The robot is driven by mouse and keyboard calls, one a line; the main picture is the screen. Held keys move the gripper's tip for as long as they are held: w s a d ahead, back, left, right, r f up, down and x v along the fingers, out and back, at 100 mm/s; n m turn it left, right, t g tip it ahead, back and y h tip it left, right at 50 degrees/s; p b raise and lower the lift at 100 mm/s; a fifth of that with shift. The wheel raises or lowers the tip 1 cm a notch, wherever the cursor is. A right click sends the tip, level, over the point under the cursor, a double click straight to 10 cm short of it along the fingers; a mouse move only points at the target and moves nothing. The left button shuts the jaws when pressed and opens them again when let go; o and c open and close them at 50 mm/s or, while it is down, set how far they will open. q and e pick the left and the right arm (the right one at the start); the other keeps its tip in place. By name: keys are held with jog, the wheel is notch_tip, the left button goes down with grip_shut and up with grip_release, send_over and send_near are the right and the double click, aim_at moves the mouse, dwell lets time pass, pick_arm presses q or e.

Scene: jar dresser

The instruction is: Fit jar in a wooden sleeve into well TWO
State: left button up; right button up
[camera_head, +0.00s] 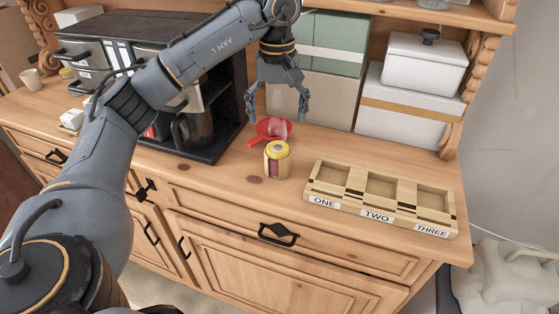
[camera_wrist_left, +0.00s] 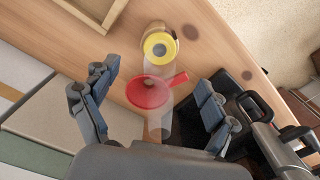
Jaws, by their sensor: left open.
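A jar with a yellow lid in a pale wooden sleeve (camera_head: 277,161) stands upright on the dresser top, left of the well block. It also shows from above in the left wrist view (camera_wrist_left: 160,45). The wooden block (camera_head: 377,215) has three wells labelled ONE, TWO and THREE; well TWO (camera_head: 381,187) is the middle one and looks empty. My left gripper (camera_head: 278,108) is open and empty, above and behind the jar, fingers pointing down. In the left wrist view, its fingers (camera_wrist_left: 156,82) are spread, with the jar beyond them. My right gripper is not in view.
A red funnel-like piece (camera_head: 268,130) with something clear beside it lies just behind the jar. A black coffee machine (camera_head: 200,130) stands left. Storage boxes (camera_head: 405,115) line the back. Bare wood lies between jar and block.

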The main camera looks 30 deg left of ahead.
aim_at(278, 147)
pick_arm(q)
notch_tip(278, 147, down, 7)
jog(key=shift+f, duration=0.1)
jog(key=shift+s+f+p, duration=0.1)
jog(key=shift+f+p, duration=0.35)
jog(key=shift+p, duration=0.3)
notch_tip(278, 147, down, 4)
jog(key=shift+r+p, duration=0.25)
jog(key=shift+p, duration=0.6)
jog(key=shift+f, duration=0.4)
jog(key=c, duration=1.5)
jog(key=shift+r, duration=0.1)
